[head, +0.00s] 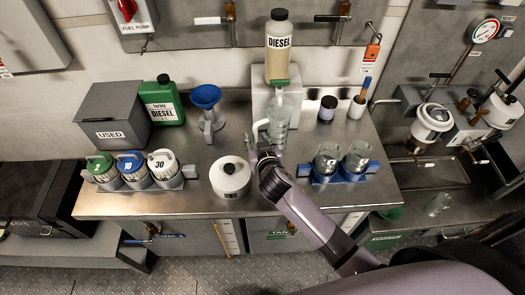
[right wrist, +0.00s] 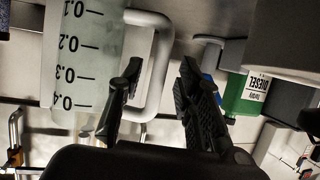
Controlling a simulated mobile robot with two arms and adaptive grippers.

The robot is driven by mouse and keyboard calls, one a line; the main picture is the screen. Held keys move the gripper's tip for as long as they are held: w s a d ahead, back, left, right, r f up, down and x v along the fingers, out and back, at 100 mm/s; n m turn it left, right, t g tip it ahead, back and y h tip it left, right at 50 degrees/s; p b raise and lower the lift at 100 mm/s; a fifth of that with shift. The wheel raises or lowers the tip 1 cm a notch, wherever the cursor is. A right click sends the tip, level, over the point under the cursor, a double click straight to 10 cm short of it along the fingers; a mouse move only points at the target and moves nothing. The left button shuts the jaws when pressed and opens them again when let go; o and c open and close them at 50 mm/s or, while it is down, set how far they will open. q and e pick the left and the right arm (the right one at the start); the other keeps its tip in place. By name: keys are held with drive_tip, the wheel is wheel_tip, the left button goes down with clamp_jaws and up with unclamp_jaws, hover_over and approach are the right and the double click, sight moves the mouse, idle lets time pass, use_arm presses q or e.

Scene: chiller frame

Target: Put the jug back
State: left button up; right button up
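My right gripper (head: 264,155) is at the jug's left front side. In the right wrist view its fingers (right wrist: 162,98) are spread, with the jug's handle (right wrist: 160,70) between them and a gap showing. Whether either finger touches the handle I cannot tell. My left gripper is not in view.
A white lidded pot (head: 231,177) stands just left of my right gripper. Two glass beakers sit in a blue holder (head: 362,171) to the right. Numbered filter cups, a blue funnel (head: 206,96), a green can (head: 163,101) and a USED bin (head: 111,113) stand left. The bench front (head: 130,205) is clear.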

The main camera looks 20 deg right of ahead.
drive_tip(key=v, duration=0.9)
drive_tip(key=shift+s+b, duration=0.2)
drive_tip(key=shift+b, duration=0.25)
drive_tip(key=s+d+f+g, duration=0.1)
drive_tip(key=s, duration=0.2)
drive_tip(key=s+d+f+g, duration=0.1)
drive_tip(key=s+d+g, duration=0.1)
drive_tip(key=s+d+f+g, duration=0.1)
drive_tip(key=s+f, duration=0.1)
drive_tip(key=s, duration=0.1)
drive_tip(key=shift+s+d, duration=0.25)
drive_tip(key=shift+s, duration=0.1)
drive_tip(key=s+f+n+g+y, duration=0.1)
drive_tip(key=s+n+g, duration=0.35)
drive_tip(key=s, duration=1.05)
wheel_tip(320, 180, down, 28)
drive_tip(key=s+m+g, duration=0.1)
drive_tip(key=g, duration=0.2)
drive_tip(key=s+d+f, duration=0.3)
drive_tip(key=s+f, duration=1.1)
drive_tip(key=s, duration=0.2)
drive_tip(key=shift+s+d+f+g, duration=0.15)
drive_tip(key=shift+s+f+g, duration=0.1)
drive_tip(key=shift+f+g, duration=0.15)
